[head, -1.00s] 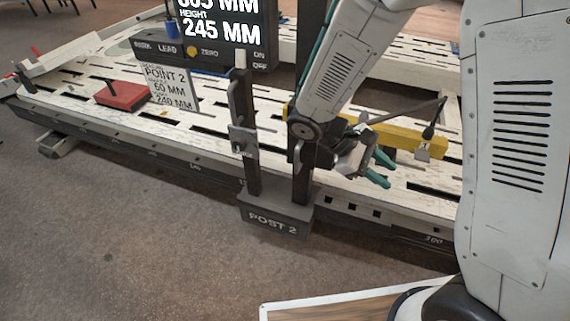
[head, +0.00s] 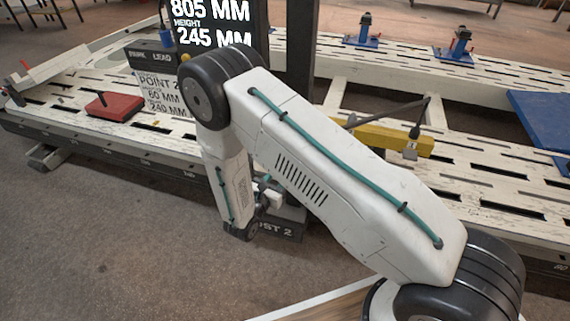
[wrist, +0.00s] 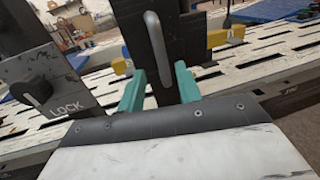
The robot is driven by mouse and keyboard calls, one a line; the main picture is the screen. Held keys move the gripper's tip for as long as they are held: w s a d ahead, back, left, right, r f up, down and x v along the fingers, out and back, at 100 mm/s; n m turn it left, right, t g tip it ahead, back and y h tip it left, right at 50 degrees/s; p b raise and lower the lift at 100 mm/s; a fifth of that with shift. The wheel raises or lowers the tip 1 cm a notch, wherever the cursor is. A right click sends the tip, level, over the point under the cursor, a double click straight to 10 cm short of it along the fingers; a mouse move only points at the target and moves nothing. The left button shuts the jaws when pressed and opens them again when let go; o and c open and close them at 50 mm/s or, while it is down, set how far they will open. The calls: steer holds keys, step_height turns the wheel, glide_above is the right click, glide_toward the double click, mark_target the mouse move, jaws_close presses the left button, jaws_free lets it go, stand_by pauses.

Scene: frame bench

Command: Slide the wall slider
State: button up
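In the wrist view, a dark upright slider piece (wrist: 187,38) carries a grey vertical bar handle (wrist: 157,45). My gripper (wrist: 158,84) is open, with its teal fingers on either side of the handle's lower end. I cannot tell whether either finger touches it. To the left, a dark plate marked LOCK (wrist: 45,80) bears a knob (wrist: 38,92). In the head view, my arm hides most of the post and the slider.
The slotted white bench (head: 480,200) runs behind the post. A yellow bar (head: 375,138) lies on it, and a red block (head: 113,105) sits at the left. A display reading 805 MM and 245 MM (head: 212,22) stands behind. The floor in front is clear.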

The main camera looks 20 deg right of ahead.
steer(key=x, duration=0.7)
steer(key=shift+d, duration=0.15)
jaws_close()
step_height(320, 180, up, 11)
steer(key=shift+f, duration=0.15)
